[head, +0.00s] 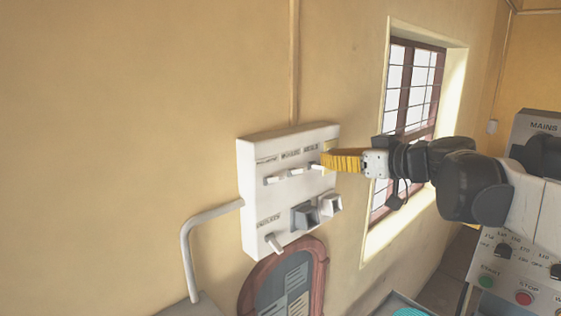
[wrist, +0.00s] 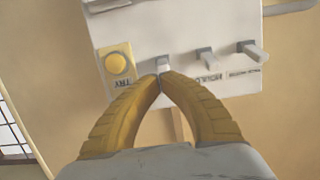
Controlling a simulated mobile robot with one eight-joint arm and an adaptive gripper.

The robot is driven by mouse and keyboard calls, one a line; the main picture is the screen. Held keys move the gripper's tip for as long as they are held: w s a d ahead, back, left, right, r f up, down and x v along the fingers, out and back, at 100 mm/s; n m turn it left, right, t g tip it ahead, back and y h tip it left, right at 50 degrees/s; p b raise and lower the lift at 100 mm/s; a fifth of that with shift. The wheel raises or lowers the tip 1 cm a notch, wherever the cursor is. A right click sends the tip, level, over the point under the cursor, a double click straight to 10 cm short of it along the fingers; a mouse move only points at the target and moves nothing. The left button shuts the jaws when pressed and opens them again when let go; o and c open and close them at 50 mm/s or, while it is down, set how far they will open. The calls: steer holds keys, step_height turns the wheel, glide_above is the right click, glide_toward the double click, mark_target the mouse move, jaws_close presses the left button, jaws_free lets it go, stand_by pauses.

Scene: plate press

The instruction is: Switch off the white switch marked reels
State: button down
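A white switch box (head: 255,195) is fixed to the wall. Its top row holds three white lever switches. The rightmost, the reels switch (head: 316,166), sits under a small label that seems to read reels. In the wrist view the box is upside down and this switch (wrist: 163,64) stands just beyond my fingertips; its label is hidden there. My gripper (head: 325,161) has yellow ribbed fingers, and in the wrist view its tips (wrist: 160,80) meet. They are right at the switch lever; I cannot tell whether they touch it.
Two other top-row levers (head: 296,171) (head: 272,180) are close to the left. A yellow button (wrist: 118,64) sits beside the reels switch. Below are grey blocks (head: 304,215) and another lever (head: 274,243). A barred window (head: 410,90) and a control console (head: 510,270) are to the right.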

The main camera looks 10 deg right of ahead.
steer(key=shift+s+d+f+t+b, duration=0.1)
steer(key=shift+f+t+b, duration=0.15)
steer(key=shift+t+b, duration=0.1)
steer(key=shift+s+d+f+b, duration=0.15)
steer(key=shift+s+f+b, duration=0.05)
steer(key=shift+f+b, duration=0.5)
stand_by(0.4)
steer(key=shift+f, duration=0.1)
